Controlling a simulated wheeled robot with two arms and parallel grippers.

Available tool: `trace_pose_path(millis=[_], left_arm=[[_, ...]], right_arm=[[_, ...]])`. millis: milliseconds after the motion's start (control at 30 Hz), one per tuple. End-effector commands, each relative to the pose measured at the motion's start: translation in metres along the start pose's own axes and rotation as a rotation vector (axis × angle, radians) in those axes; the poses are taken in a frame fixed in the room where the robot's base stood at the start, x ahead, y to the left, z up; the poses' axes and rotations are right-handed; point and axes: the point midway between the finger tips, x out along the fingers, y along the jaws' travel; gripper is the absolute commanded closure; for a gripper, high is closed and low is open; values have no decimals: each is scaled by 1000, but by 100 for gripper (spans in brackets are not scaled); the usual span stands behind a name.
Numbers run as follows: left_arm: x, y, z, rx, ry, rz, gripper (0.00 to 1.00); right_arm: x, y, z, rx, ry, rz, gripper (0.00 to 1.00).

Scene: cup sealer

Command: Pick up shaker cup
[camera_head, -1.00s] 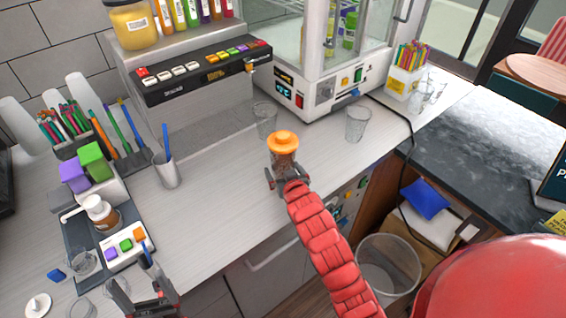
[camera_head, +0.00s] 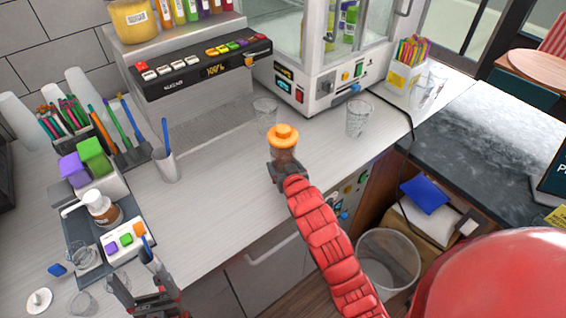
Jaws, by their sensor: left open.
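The shaker cup (camera_head: 284,151) stands upright near the front edge of the counter, with an orange lid and a clear body. My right gripper (camera_head: 286,170) is at its lower body, with the red arm reaching up from the lower right. The fingers overlap the cup's base, and I cannot tell whether they are pressed on it. My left gripper (camera_head: 148,290) is low at the left, open and empty, in front of the counter edge and well away from the shaker cup.
Clear cups (camera_head: 360,118) stand behind and to the right, beside the white sealing machine (camera_head: 330,90). A dark tray (camera_head: 75,235) with a bottle is further left. The counter between is clear.

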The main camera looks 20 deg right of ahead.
Motion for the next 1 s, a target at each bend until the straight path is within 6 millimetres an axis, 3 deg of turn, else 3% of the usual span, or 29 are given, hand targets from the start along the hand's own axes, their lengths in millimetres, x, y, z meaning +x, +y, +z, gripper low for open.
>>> trace_pose_path(millis=[333, 500, 633, 733, 1000], left_arm=[[-25, 1, 4, 0, 0, 0, 17], [-34, 2, 6, 0, 0, 0, 17], [-14, 1, 2, 0, 0, 0, 17], [14, -1, -2, 0, 1, 0, 17], [65, -3, -11, 0, 0, 0, 17]], right_arm=[[-12, 0, -31, 1, 13, -1, 100], [-40, -6, -22, 0, 9, -2, 100], [-68, -11, -19, -1, 2, -2, 100], [-83, -15, -22, 1, 0, -3, 100], [-128, -24, -5, 1, -2, -4, 100]])
